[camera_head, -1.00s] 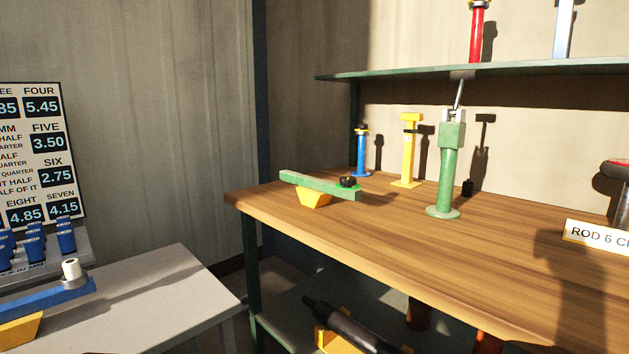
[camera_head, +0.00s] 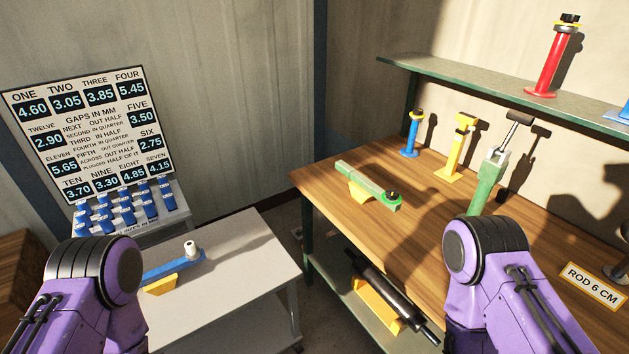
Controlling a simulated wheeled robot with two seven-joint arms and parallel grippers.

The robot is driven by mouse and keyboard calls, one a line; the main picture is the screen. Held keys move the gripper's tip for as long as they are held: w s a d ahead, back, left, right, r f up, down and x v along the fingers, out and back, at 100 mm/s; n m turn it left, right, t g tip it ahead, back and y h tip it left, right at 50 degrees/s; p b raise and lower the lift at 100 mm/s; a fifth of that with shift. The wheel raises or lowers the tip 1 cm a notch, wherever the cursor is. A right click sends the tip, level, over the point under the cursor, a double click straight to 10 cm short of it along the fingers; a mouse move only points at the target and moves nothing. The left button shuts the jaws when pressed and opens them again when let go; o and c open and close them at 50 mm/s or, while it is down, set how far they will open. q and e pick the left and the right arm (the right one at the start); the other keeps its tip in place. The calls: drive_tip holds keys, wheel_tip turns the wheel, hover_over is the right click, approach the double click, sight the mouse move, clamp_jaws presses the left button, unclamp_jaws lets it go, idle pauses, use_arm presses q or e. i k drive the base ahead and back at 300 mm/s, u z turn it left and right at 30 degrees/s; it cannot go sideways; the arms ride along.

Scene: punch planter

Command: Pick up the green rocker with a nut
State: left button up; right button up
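The green rocker (camera_head: 366,183) is a flat green bar lying tilted on a yellow wedge block (camera_head: 361,193), at the left end of the wooden bench. A dark nut (camera_head: 393,196) sits on its right end, which is lower than the left end. My two purple arms come in at the bottom left and bottom right. Both grippers are out of view, so what they hold cannot be seen. My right arm stands in front of the bench, to the right of the rocker.
A green tool (camera_head: 489,180), yellow stand (camera_head: 459,147) and blue stand (camera_head: 411,134) stand behind the rocker on the wooden bench (camera_head: 428,238). A blue rocker (camera_head: 166,268) with a white piece is on the grey table (camera_head: 235,290). A shelf (camera_head: 470,85) overhangs the bench.

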sight(363, 190)
drive_tip(key=u, duration=0.8)
drive_tip(key=i, duration=1.05)
drive_tip(key=z, duration=2.6)
